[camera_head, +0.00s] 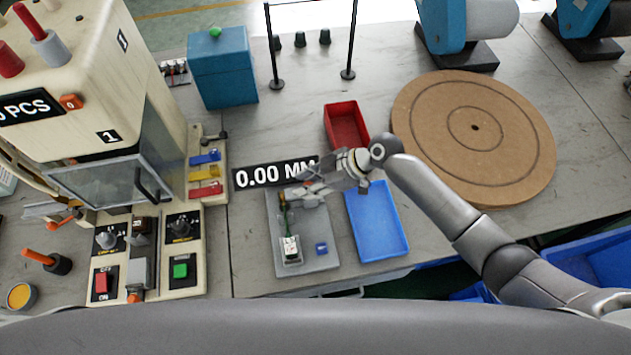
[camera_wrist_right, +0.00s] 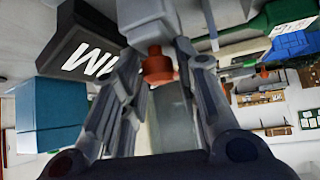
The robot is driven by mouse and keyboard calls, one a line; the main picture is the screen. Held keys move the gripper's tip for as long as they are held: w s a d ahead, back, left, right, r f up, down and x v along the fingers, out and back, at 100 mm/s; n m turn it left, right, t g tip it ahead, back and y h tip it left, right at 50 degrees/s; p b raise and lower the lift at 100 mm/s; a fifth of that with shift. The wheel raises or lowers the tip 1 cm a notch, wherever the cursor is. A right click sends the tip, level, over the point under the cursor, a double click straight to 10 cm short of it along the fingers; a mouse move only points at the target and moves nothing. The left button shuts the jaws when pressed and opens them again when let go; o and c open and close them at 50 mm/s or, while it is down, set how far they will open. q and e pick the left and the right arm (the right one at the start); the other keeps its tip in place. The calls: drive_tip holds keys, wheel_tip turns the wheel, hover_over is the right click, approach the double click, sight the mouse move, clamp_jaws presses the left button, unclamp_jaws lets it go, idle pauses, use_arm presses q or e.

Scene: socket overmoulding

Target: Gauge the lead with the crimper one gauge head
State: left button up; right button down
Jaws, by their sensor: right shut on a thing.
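The right gripper (camera_head: 318,188) is over the far end of a grey tray (camera_head: 310,265), beside the black 0.00 MM readout (camera_head: 262,176). In the right wrist view its fingers (camera_wrist_right: 160,85) are closed about the grey gauge head (camera_wrist_right: 148,18) with an orange knob (camera_wrist_right: 157,68). In the head view the gripper hides most of the gauge head. The lead (camera_head: 284,222) lies along the tray's left side, green with a pale plug (camera_head: 290,249) at its near end. Its far end is close to the gripper. The left gripper is in neither view.
The crimper marked 1 (camera_head: 110,136) stands at left. A small blue block (camera_head: 321,248) is on the tray. A blue tray (camera_head: 378,222) and red bin (camera_head: 346,127) are right of it. A round brown board (camera_head: 474,140) lies further right, near my right arm.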

sight(285, 191)
drive_tip(key=a, duration=0.3)
drive_tip(key=shift+s, duration=0.35)
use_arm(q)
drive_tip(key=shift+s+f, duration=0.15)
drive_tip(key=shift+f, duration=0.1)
use_arm(e)
drive_tip(key=c, duration=1.5)
unclamp_jaws()
drive_tip(key=shift+o, duration=1.1)
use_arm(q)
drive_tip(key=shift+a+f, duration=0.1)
use_arm(e)
drive_tip(key=shift+a, duration=0.15)
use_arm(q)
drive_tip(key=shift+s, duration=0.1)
use_arm(e)
drive_tip(key=v, duration=1.2)
drive_tip(key=shift+w, duration=0.1)
